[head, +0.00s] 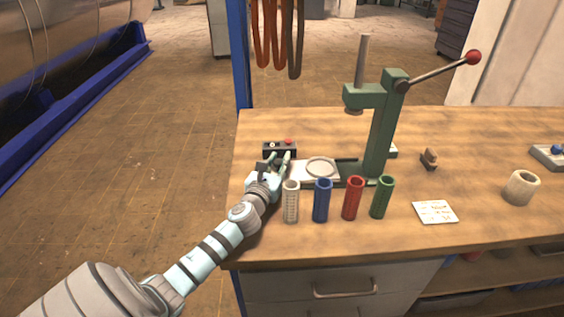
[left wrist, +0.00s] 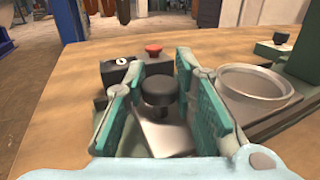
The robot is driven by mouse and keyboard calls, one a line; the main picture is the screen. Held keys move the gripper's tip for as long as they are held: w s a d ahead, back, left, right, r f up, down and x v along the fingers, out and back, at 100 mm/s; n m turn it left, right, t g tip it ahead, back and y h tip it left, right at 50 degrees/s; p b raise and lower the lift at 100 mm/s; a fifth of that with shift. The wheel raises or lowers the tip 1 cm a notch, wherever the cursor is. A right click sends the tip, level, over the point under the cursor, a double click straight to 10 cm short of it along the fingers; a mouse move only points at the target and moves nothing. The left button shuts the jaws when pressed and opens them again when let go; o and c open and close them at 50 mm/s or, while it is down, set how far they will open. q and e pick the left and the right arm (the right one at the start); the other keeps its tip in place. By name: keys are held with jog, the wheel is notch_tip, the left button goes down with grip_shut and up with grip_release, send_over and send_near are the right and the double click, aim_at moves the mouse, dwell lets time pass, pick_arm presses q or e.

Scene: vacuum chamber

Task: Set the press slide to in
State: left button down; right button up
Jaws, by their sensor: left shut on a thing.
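The green arbor press (head: 379,125) stands on the wooden bench, its lever with a red ball raised to the right. Its pale press slide (head: 304,178) sticks out to the left of the column, with a round ring seat (head: 320,166) left of the ram (head: 354,109). In the left wrist view the slide's black knob (left wrist: 158,91) sits between the teal fingers, and the ring seat (left wrist: 254,82) is to the right. My left gripper (head: 277,163) is shut on this knob at the slide's left end. The ring seat looks empty. My right gripper is out of view.
A dark control box (head: 279,149) with a red button is just behind the gripper. White, blue (head: 322,200), red and green tubes stand in front of the slide. A paper card (head: 435,212) and a cream cylinder (head: 521,188) are further right.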

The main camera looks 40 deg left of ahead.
pick_arm(q)
jog(key=c, duration=1.3)
grip_release()
jog(key=shift+s+a, duration=0.1)
jog(key=shift+s, duration=0.1)
jog(key=shift+c, duration=0.2)
jog(key=v, duration=1.2)
jog(key=shift+w, duration=0.1)
